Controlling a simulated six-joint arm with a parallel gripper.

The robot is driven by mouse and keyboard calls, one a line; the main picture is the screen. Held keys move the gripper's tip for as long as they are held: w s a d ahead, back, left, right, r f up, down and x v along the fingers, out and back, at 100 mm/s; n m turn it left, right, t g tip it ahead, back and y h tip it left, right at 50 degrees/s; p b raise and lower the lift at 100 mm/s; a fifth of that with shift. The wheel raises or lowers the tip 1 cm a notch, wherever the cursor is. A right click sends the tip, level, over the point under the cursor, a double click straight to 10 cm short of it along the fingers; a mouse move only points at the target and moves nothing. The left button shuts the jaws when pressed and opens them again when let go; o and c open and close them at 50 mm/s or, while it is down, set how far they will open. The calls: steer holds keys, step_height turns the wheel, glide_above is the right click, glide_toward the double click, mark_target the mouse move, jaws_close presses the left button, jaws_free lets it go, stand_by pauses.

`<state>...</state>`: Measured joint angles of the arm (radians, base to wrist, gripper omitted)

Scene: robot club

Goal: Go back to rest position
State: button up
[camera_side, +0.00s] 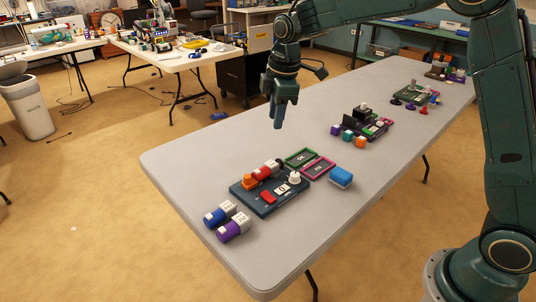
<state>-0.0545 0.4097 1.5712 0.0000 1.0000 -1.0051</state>
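My gripper (278,112) hangs from my dark green arm, pointing down, above the far edge of the grey table (330,215). It is well above the table and touches nothing that I can see. Its fingers show as one narrow blue-grey shape, so I cannot tell whether they are open or shut. No object shows between them.
A dark blue board (262,207) with orange, red and white parts sits near the table's front. More kits stand farther right.

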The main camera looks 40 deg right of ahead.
steer(key=s+d+r+m+t, duration=0.1)
steer(key=s+r+m, duration=0.2)
steer(key=s+r, duration=0.45)
steer(key=s+d+f+m+t, duration=0.1)
steer(key=s+m, duration=0.3)
steer(key=s, duration=0.8)
steer(key=s+f+m+t, duration=0.1)
steer(key=s+m, duration=0.4)
steer(key=s, duration=0.8)
steer(key=shift+d+t, duration=0.35)
steer(key=shift+t, duration=0.05)
